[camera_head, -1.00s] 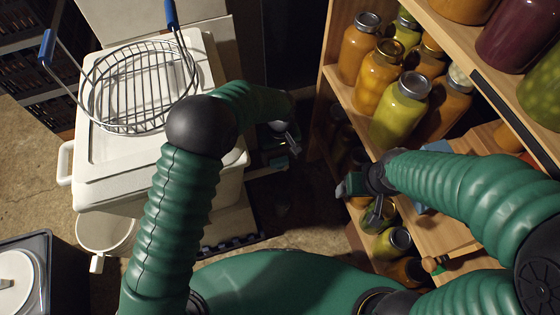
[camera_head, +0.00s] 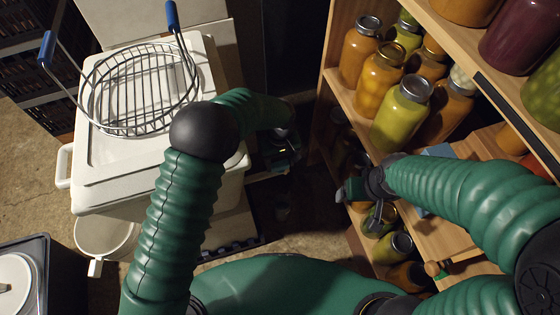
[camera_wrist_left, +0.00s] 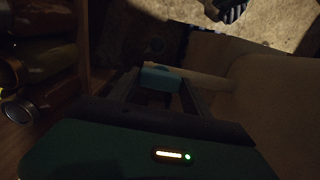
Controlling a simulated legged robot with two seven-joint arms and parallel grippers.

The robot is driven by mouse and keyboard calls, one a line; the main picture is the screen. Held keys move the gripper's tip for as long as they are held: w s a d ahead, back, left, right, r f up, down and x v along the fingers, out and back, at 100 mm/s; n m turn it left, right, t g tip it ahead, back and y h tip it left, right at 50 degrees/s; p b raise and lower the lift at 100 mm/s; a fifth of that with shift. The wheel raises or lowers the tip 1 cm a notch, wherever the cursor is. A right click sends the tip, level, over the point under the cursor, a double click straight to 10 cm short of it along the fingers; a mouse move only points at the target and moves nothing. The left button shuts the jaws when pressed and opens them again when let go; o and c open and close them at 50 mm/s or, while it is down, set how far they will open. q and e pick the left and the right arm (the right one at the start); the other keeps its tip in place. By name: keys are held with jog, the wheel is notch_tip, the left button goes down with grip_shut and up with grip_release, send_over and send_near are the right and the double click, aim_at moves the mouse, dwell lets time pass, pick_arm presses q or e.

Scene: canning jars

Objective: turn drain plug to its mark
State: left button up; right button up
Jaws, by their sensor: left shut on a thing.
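The white tub (camera_head: 150,185) stands at left in the head view. My left gripper (camera_head: 290,158) is low beside the tub's right side, dark and partly shadowed. In the left wrist view its two dark fingers (camera_wrist_left: 158,88) are shut on a small teal piece, taken as the drain plug (camera_wrist_left: 160,78). A pale stub runs from there toward a large pale surface at right. The plug is hidden in the head view, and I cannot make out its mark. My right gripper (camera_head: 346,191) hangs before the shelf, away from the tub; its jaw opening is unclear.
A wire basket (camera_head: 138,90) with blue handles rests on the tub lid. A wooden shelf (camera_head: 335,85) with several filled jars stands at right, close to my right arm. A white bucket (camera_head: 103,238) stands below the tub. Dark floor lies between tub and shelf.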

aim_at(280, 163)
pick_arm(q)
jog(key=shift+r+m+p, duration=0.15)
jog(key=shift+m+p, duration=0.65)
jog(key=shift+p, duration=0.15)
jog(key=shift+r+m+p, duration=0.15)
jog(key=shift+m+p, duration=0.65)
jog(key=shift+p, duration=0.1)
jog(key=m+p, duration=0.3)
jog(key=m, duration=0.1)
jog(key=shift+f+m, duration=0.1)
jog(key=shift+m, duration=0.2)
jog(key=m+p, duration=0.2)
jog(key=m, duration=0.2)
jog(key=m+p, duration=0.1)
jog(key=m, duration=0.4)
jog(key=shift+w+f+m+p, duration=0.1)
jog(key=shift+m+p, duration=0.3)
jog(key=o, duration=1.4)
jog(key=shift+f, duration=0.1)
jog(key=shift+c, duration=0.2)
notch_tip(280, 163, up, 17)
jog(key=p, duration=0.3)
jog(key=shift+p, duration=0.3)
jog(key=shift+f, duration=0.1)
